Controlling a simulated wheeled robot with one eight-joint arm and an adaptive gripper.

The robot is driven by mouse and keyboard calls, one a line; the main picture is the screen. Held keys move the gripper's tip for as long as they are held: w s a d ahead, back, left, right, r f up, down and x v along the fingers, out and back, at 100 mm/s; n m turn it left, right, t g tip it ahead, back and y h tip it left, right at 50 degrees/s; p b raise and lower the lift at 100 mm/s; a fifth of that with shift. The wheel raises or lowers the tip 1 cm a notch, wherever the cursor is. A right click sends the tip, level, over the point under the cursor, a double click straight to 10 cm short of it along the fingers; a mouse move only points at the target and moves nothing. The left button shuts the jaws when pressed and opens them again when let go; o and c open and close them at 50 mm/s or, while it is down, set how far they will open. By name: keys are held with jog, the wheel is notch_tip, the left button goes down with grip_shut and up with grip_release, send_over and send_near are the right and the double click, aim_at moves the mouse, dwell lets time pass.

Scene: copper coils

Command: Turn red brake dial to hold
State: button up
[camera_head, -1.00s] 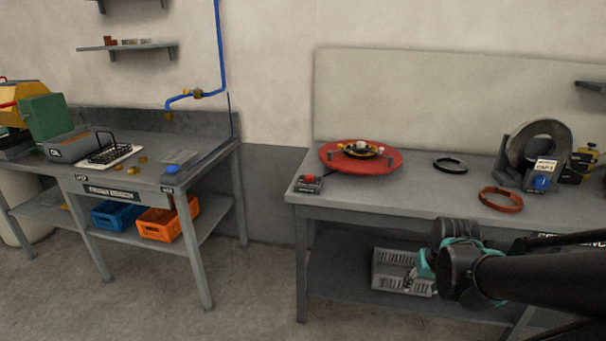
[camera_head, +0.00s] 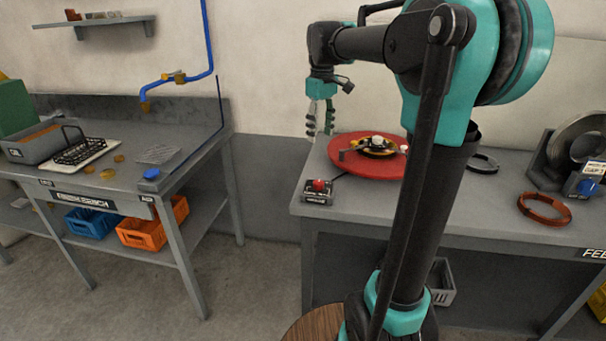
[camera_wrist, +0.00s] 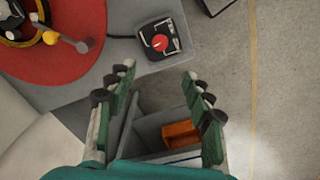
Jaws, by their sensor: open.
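The red brake dial (camera_head: 319,185) sits on a small dark box with a pale label at the front left corner of the right-hand bench. In the wrist view the red dial (camera_wrist: 160,42) shows from above, with a line mark across it, ahead of the fingertips. My gripper (camera_head: 320,118) points down above the bench's left end, behind and above the dial box. Its two fingers (camera_wrist: 158,92) are apart with nothing between them, and they do not touch the dial. The dial's label is too small to read.
A red turntable (camera_head: 345,160) with a central hub stands just right of the dial box, partly behind my arm. A copper coil (camera_head: 543,208) and a blue knob (camera_head: 587,187) lie further right. The left bench (camera_head: 190,165) is separated by a floor gap.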

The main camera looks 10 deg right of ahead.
aim_at(319, 182)
notch_tip(319, 182, down, 17)
jog(key=shift+f, duration=0.15)
dwell(0.4)
jog(key=c, duration=1.2)
